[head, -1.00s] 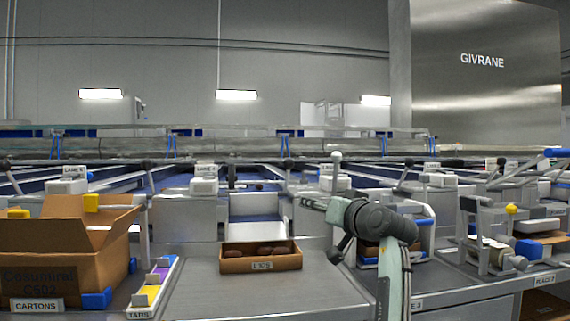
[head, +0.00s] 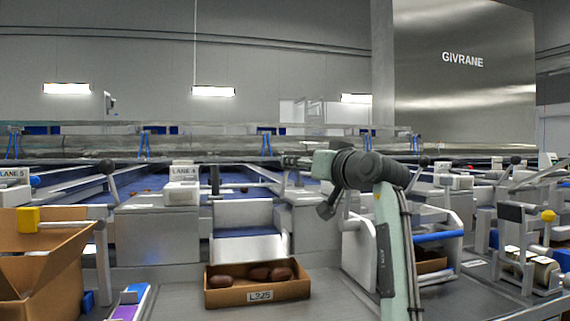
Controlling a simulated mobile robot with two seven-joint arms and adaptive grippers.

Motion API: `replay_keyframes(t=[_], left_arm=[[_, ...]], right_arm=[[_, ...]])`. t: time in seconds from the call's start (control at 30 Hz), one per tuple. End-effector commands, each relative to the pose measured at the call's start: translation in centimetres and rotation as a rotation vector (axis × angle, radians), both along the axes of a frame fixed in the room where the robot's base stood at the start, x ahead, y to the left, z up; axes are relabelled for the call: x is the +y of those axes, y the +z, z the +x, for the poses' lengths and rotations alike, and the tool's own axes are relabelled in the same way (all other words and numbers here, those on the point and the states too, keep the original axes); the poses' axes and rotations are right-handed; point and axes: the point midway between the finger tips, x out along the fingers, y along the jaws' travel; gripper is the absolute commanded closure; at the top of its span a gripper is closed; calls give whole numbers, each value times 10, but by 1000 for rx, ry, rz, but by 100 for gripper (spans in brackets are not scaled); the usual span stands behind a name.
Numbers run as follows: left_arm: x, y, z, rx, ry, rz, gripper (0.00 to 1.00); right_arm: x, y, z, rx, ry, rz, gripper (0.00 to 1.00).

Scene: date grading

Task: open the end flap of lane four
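The lane four sign (head: 183,170), its small print hard to read, stands on a white box at centre-left. To its right, a pale end flap (head: 243,213) stands across the lane's end, with a pale sloping plate (head: 248,249) below it. A black-gripped upright lever (head: 214,180) rises by the flap's left edge. My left gripper is out of view.
A cardboard box of dark dates (head: 258,286) marked L325 sits below the plate. An open carton (head: 45,270) stands at the left, beside a tab tray (head: 130,303). A blue-handled frame (head: 438,237) and other lane hardware crowd the right.

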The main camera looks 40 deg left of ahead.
Motion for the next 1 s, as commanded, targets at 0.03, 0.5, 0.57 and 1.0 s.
replay_keyframes(t=[0.03,0.5,0.57,1.0], left_arm=[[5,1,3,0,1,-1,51],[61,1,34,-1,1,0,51],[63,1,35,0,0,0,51],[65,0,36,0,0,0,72]], right_arm=[[0,-1,0,2,0,1,60],[1,-22,5,12,2,11,60],[1,-23,5,12,2,12,60],[1,-23,5,10,3,12,60]])
